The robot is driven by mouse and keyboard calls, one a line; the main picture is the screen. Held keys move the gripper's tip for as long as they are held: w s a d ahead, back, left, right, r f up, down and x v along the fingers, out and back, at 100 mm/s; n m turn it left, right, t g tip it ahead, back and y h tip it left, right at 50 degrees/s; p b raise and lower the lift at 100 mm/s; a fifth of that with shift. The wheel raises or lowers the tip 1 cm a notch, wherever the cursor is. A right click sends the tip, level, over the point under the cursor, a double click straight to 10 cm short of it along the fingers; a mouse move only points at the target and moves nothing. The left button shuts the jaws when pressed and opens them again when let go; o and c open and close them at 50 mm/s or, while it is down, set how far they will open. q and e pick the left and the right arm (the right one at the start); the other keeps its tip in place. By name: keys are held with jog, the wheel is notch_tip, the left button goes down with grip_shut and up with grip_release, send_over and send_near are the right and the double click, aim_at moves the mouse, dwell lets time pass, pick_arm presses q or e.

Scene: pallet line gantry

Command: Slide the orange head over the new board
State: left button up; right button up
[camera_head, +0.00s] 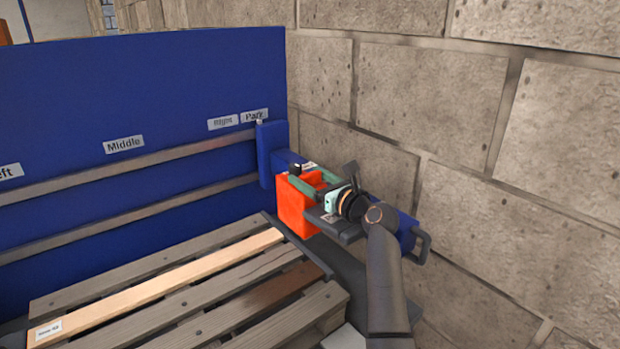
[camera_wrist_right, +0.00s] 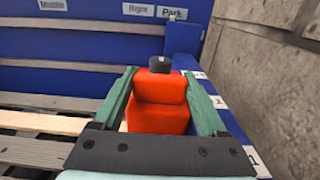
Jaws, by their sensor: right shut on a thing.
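The orange head (camera_head: 292,208) hangs from a blue arm at the right end of the blue back panel, below the "Park" label (camera_head: 254,116). In the right wrist view the orange head (camera_wrist_right: 160,105) stands between the two green fingers. My right gripper (camera_head: 313,183) is shut on the orange head, coming from the right. The new board (camera_head: 160,283) is the pale plank on the pallet, with a white tag at its near left end. The head is to the right of the board's far end. My left gripper is not in view.
Two grey rails (camera_head: 130,178) run along the blue panel, with "Middle" (camera_head: 124,145) and "Right" labels above. The pallet's darker slats (camera_head: 225,312) lie beside the pale one. A stone wall (camera_head: 490,190) stands close on the right of my right arm.

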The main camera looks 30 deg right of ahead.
aim_at(289, 164)
grip_shut()
dwell(0.3)
jog(key=shift+w, duration=0.35)
jog(key=w, duration=0.8)
jog(key=shift+a, duration=0.3)
jog(key=shift+s+r, duration=0.1)
jog(key=shift+r, duration=0.1)
